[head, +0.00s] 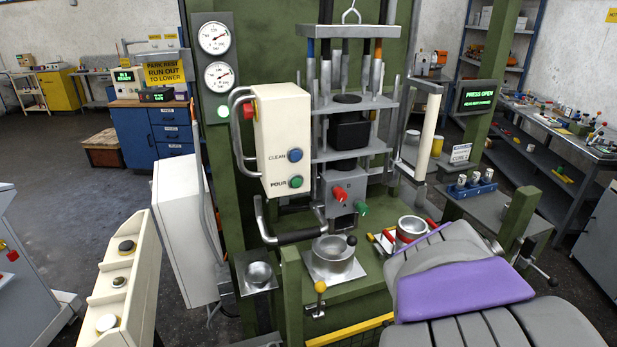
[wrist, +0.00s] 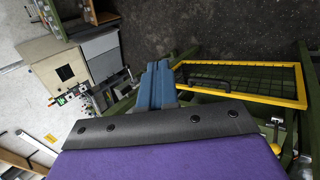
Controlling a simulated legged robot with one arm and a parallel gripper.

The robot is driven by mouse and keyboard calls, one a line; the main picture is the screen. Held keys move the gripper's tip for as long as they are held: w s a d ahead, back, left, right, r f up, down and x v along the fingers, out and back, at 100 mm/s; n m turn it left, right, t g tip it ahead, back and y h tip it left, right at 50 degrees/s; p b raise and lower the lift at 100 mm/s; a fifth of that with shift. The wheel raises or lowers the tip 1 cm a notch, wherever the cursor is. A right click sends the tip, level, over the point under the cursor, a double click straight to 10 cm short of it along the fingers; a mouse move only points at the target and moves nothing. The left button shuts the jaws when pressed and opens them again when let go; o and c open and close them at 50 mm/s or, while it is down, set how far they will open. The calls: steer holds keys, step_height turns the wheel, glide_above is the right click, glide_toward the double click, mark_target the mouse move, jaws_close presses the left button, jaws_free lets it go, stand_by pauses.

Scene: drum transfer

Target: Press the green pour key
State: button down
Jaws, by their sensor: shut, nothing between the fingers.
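The green pour key (head: 296,182) is a round button low on the front of a cream control box (head: 275,125), beside the label POUR. A blue key (head: 295,155) marked CLEAN sits just above it. My gripper (wrist: 157,68) shows in the wrist view as two blue fingers, shut together and empty. The pour key does not show in the wrist view. In the head view my purple and grey arm fills the lower right, well apart from the control box, and I cannot make out the fingers there.
A green press frame (head: 265,50) stands behind the box. A black-gripped lever (head: 295,237) and a metal pot (head: 333,257) are below it. A yellow-framed mesh guard (wrist: 245,67) shows in the wrist view. A screen (head: 480,96) at right reads PRESS OPEN.

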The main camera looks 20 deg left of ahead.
steer(key=w+a+r+n+t, duration=0.3)
steer(key=w+a+n+t, duration=0.1)
steer(key=w+a, duration=0.4)
steer(key=w+a+r+n+t, duration=0.3)
steer(key=w+a+n+t, duration=0.1)
steer(key=w+a, duration=0.4)
steer(key=w+a+f+n+t+y, duration=0.1)
steer(key=a+n, duration=0.3)
steer(key=a, duration=0.7)
steer(key=w+a+n+t+y, duration=0.1)
steer(key=a+n+t+y, duration=0.2)
steer(key=a, duration=0.8)
steer(key=shift+w+a+f+n+y, duration=0.35)
steer(key=shift+n+y, duration=0.35)
steer(key=shift+n, duration=0.4)
steer(key=shift+s+d, duration=0.1)
steer(key=shift+d, duration=0.05)
